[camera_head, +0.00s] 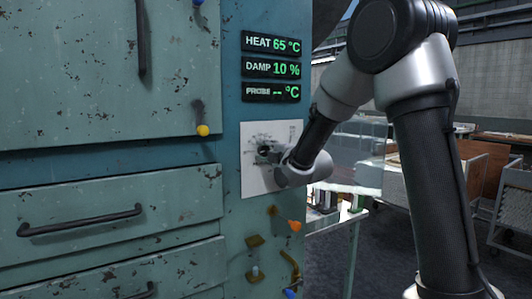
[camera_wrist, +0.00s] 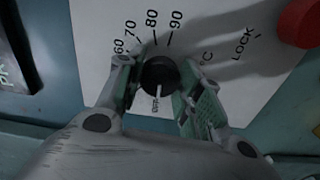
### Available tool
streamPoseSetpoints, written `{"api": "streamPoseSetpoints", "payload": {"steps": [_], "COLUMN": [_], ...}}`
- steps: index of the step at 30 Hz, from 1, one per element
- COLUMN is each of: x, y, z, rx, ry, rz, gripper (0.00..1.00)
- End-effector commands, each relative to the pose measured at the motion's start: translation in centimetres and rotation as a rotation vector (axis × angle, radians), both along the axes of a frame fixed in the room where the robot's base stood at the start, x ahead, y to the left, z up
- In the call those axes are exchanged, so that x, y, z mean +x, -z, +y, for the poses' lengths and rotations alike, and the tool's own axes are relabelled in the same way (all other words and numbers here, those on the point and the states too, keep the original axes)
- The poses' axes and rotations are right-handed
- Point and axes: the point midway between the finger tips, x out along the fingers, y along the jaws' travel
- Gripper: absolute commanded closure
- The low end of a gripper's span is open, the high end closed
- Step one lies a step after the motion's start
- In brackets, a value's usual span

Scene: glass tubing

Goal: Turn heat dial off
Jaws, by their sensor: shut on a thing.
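The heat dial (camera_wrist: 160,73) is a round black knob on a white plate (camera_wrist: 88,22) printed with 60, 70, 80, 90, °C and LOCK. A white pointer line shows at the lower side of the knob in the wrist view. My gripper (camera_wrist: 158,82) has its two green-padded fingers around the knob, one on each side, and is shut on it. In the head view my gripper (camera_head: 272,154) reaches the white plate (camera_head: 255,185) from the right and mostly hides the dial. The heat display (camera_head: 272,44) above reads 65 °C.
The teal cabinet (camera_head: 100,165) has dark handles and drawers on the left. The damp display (camera_head: 272,68) reads 10 %, and the probe display (camera_head: 270,92) shows dashes. A red knob (camera_wrist: 300,22) lies at the upper right of the wrist view. An orange knob (camera_head: 295,226) sits below the plate.

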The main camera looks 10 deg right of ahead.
Motion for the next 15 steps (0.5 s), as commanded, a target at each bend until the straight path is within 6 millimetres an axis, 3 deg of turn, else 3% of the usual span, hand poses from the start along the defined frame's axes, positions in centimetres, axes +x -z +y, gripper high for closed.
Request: {"api": "streamPoseSetpoints", "payload": {"steps": [4, 5, 8, 15], "x": [-0.06, -0.06, -0.05, -0.03], "y": [0.30, 0.31, 0.27, 0.12], "z": [-0.04, -0.04, -0.03, -0.02], "rx": [-0.002, -0.002, -0.002, 0.000], "ry": [0.000, 0.000, 0.000, 0.001], "rz": [0.007, 0.007, 0.006, 0.003], "gripper": [0.88, 0.62, 0.44, 0.42]}}
